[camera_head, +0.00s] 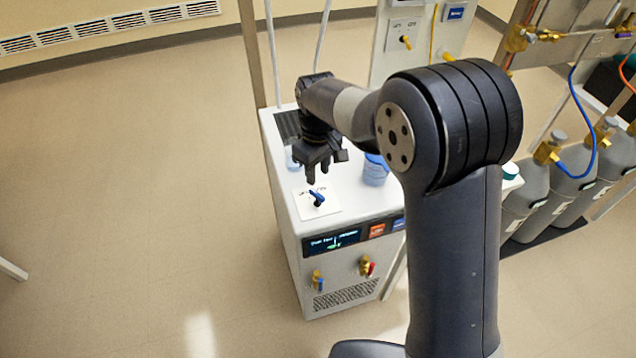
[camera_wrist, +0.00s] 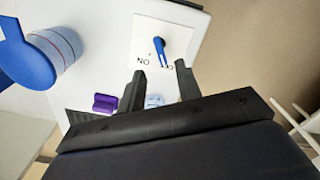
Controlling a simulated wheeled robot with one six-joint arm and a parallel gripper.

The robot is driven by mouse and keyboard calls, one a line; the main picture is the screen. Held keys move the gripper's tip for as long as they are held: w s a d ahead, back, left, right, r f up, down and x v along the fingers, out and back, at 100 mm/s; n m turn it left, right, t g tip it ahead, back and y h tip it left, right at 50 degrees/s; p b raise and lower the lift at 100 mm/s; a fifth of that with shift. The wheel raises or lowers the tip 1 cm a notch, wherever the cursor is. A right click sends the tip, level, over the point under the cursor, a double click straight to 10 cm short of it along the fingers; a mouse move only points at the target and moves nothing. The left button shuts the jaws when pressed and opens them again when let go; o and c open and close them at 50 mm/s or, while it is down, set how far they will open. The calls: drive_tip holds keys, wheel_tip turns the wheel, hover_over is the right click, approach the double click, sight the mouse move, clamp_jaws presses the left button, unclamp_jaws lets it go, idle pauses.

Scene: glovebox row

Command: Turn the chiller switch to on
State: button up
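The chiller (camera_head: 282,215) is a white cabinet with a dark front display. On its top is a white plate (camera_head: 330,208) with a blue lever switch (camera_head: 317,197). In the wrist view the switch (camera_wrist: 160,48) lies just past my fingertips. Its "ON" mark shows left of the lever's tip; a second mark is mostly hidden by the right finger. The lever's tip points toward the gripper side, nearer the second mark. My gripper (camera_head: 317,172) is just above and behind the switch, fingers apart and empty. It also shows in the wrist view (camera_wrist: 160,72). I cannot tell whether it touches the lever.
A blue-lidded container (camera_head: 375,172) stands on the chiller right of my gripper. A purple item (camera_wrist: 104,103) and a pale blue item (camera_wrist: 153,101) are near the fingers. Brass valves (camera_head: 365,266) sit on the chiller front. Grey cylinders (camera_head: 578,185) stand right.

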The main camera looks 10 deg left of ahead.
sight(318, 194)
wheel_tip(318, 194, down, 8)
drive_tip(key=shift+r+p, duration=0.1)
drive_tip(key=shift+p, duration=0.45)
drive_tip(key=shift+c, duration=0.2)
clamp_jaws()
